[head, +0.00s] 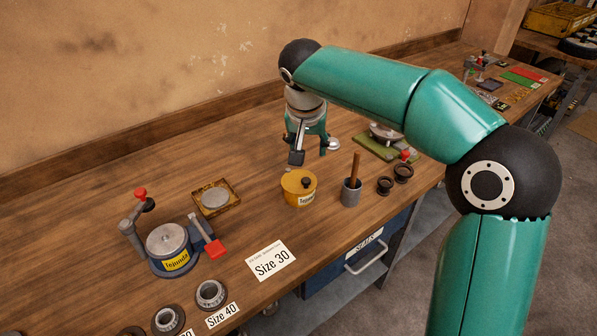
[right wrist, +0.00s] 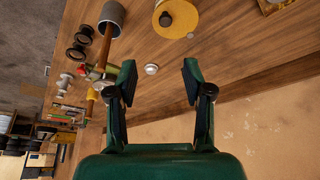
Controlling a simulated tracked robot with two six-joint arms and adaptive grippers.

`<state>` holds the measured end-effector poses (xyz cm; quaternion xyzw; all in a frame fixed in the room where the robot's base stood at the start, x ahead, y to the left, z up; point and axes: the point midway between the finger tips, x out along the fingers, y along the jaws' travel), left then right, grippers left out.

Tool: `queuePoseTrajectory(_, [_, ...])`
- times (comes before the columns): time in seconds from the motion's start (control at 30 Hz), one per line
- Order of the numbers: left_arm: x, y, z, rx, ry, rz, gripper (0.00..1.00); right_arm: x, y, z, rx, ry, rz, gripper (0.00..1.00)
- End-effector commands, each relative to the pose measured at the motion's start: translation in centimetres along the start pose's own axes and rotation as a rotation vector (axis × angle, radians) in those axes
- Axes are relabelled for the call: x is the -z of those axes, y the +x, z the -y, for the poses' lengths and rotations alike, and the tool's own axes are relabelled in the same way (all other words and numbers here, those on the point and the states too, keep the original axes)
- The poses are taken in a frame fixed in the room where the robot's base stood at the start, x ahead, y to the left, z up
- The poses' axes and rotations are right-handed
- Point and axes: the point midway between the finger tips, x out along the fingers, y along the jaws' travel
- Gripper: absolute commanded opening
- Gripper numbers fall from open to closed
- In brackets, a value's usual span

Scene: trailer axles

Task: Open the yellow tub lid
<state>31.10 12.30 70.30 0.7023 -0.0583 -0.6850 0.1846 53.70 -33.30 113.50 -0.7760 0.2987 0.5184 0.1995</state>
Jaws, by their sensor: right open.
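The yellow tub (head: 299,192) stands upright on the workbench, its lid (head: 297,181) on top with a black knob (head: 306,183). It also shows at the top of the right wrist view, where the lid (right wrist: 180,28) and black knob (right wrist: 166,18) face the camera. My right gripper (head: 309,153) points down behind the tub in the head view, apart from it. My left gripper is in neither view.
A grey cup (head: 351,194) with a wooden-handled tool stands right of the tub, beside two dark rings (head: 394,179). A small white disc (head: 333,144) lies near my gripper. A grease-tub press (head: 169,246) and a brown tray (head: 215,198) stand left. Bare bench lies between.

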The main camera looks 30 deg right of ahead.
Motion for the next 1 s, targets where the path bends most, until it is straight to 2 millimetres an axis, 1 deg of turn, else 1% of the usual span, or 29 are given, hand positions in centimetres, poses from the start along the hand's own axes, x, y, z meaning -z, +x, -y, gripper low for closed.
queuePoseTrajectory(0.1, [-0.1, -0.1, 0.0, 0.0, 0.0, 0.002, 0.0, -0.2, 1.3, 0.8, 0.002, -0.015, 0.004, 0.51])
queuePoseTrajectory(0.27, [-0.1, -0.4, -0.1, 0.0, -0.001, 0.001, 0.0, -0.2, 4.2, 1.3, 0.005, -0.023, 0.006, 0.51])
queuePoseTrajectory(0.5, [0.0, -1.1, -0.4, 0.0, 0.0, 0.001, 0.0, -0.3, 9.4, 1.6, 0.006, -0.027, 0.007, 0.51])
queuePoseTrajectory(0.7, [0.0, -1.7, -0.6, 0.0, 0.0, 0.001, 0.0, -0.3, 13.3, 1.7, 0.007, -0.028, 0.007, 0.51])
queuePoseTrajectory(0.8, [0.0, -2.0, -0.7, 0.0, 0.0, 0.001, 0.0, -0.3, 14.7, 1.8, 0.009, -0.028, 0.005, 0.51])
queuePoseTrajectory(0.9, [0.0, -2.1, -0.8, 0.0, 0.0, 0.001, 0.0, -0.3, 15.6, 1.8, 0.009, -0.027, 0.004, 0.51])
queuePoseTrajectory(1.0, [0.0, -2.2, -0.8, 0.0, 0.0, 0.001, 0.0, -0.3, 16.1, 1.8, 0.011, -0.028, 0.003, 0.51])
